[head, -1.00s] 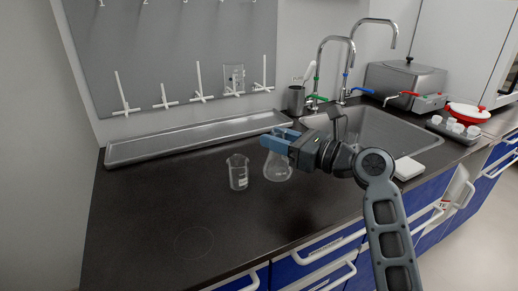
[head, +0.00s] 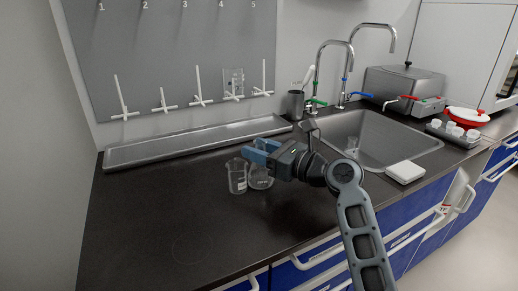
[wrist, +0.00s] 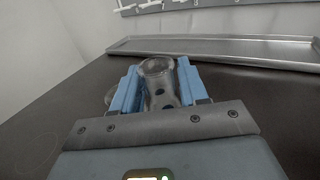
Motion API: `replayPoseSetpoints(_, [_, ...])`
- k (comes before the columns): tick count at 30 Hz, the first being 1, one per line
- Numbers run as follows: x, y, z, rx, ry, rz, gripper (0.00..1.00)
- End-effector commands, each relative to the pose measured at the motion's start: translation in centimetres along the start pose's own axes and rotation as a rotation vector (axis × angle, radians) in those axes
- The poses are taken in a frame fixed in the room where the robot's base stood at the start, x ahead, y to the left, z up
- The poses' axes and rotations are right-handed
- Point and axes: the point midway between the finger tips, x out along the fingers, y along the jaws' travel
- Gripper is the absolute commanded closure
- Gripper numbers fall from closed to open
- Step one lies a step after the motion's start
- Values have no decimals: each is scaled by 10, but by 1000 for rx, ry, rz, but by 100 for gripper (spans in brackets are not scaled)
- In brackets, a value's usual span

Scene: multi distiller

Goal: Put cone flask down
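The cone flask (head: 261,181) is clear glass and upright at the black counter, just right of a glass beaker (head: 237,176). My gripper (head: 259,153) is at its neck, with blue fingers on either side. In the wrist view the flask's round mouth and neck (wrist: 158,72) fill the gap between the fingers (wrist: 158,90), which appear to touch the glass. The gripper hides part of the flask in the head view. I cannot tell whether its base rests on the counter. A bit of glass shows behind the left finger in the wrist view.
The black counter (head: 150,215) is clear at left and front. A metal tray (head: 190,146) lies along the back wall under a pegboard. The sink (head: 395,140), holding a glass vessel (head: 351,147), is at right, with a white box (head: 405,172) by its front edge.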

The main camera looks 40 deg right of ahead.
Motion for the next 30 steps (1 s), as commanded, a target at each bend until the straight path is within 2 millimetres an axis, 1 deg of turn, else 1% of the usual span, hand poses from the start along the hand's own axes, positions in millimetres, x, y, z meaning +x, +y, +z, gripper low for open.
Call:
replayPoseSetpoints(1, [0, 0, 0, 0, 0, 0, 52])
replayPoseSetpoints(5, [0, 0, 0, 0, -1, 0, 39])
replayPoseSetpoints(14, [0, 0, 4, 0, -2, 0, 39])
replayPoseSetpoints(16, [-6, -1, 2, 0, 0, -2, 39])
replayPoseSetpoints(20, [-26, -1, 2, 0, 2, -2, 39])
replayPoseSetpoints(27, [-76, -1, 2, 0, 2, -3, 39])
replayPoseSetpoints(30, [-94, 0, 2, 0, 1, -3, 39])
